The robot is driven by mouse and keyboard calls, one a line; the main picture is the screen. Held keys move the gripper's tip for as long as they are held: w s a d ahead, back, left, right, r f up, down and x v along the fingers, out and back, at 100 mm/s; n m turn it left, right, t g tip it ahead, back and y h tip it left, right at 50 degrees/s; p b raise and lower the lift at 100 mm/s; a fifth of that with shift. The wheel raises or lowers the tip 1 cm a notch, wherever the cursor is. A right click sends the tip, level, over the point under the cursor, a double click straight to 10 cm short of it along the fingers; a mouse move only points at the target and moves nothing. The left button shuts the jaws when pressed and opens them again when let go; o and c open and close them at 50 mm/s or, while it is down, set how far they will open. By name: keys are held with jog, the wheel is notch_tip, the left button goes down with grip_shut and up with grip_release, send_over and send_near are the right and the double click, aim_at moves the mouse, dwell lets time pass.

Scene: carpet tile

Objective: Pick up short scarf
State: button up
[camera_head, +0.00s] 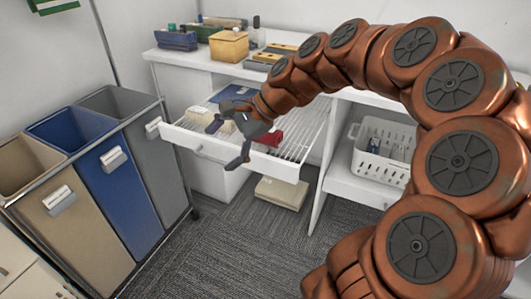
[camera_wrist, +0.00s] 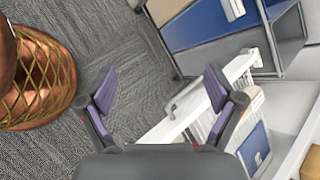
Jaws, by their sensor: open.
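A red folded item (camera_head: 270,138), which looks like cloth and may be the short scarf, lies in the open white drawer (camera_head: 176,132), partly hidden behind my gripper. A small patch of red (camera_wrist: 195,147) shows above my gripper's body in the wrist view. My gripper (camera_head: 232,134) hangs over the front part of the drawer, to the left of the red item. In the wrist view my gripper (camera_wrist: 160,88) has its two purple-padded fingers wide apart with nothing between them. Carpet and the drawer's front edge show beyond them.
Small light-coloured items (camera_head: 198,114) and a blue flat item (camera_head: 232,93) lie in the drawer's left and back. Three bins (camera_head: 110,190) stand at left. A white basket (camera_head: 382,150) sits on a right shelf. A beige box (camera_head: 281,193) lies below. The carpet in front is clear.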

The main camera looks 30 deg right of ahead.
jog(key=w+d+f+m+t+b, duration=0.35)
jog(key=w+d+m, duration=0.2)
jog(key=d, duration=0.35)
jog(key=m+t+b, duration=0.4)
jog(key=m+b, duration=0.1)
jog(key=m, duration=0.3)
send_near(271, 133)
jog(key=shift+g+h, duration=0.25)
jog(key=shift+h, duration=0.15)
jog(key=w, duration=0.1)
jog(key=w+f, duration=0.1)
jog(key=w, duration=0.1)
jog(key=w+a, duration=0.1)
jog(key=shift+w+f, duration=0.2)
jog(key=shift+f, duration=0.2)
jog(key=shift+w+d+f, duration=0.1)
jog(key=shift+w+d, duration=0.05)
jog(key=shift+w+f, duration=0.15)
jog(key=shift+w, duration=0.15)
jog(key=b+x, duration=0.2)
jog(key=x, duration=0.3)
jog(key=shift+w+a+f, duration=0.15)
jog(key=shift+a+f, duration=0.15)
jog(key=shift+a, duration=0.1)
jog(key=shift+w+a+f, duration=0.1)
jog(key=shift+w+a, duration=0.15)
jog(key=shift+w, duration=0.2)
jog(key=c, duration=1.3)
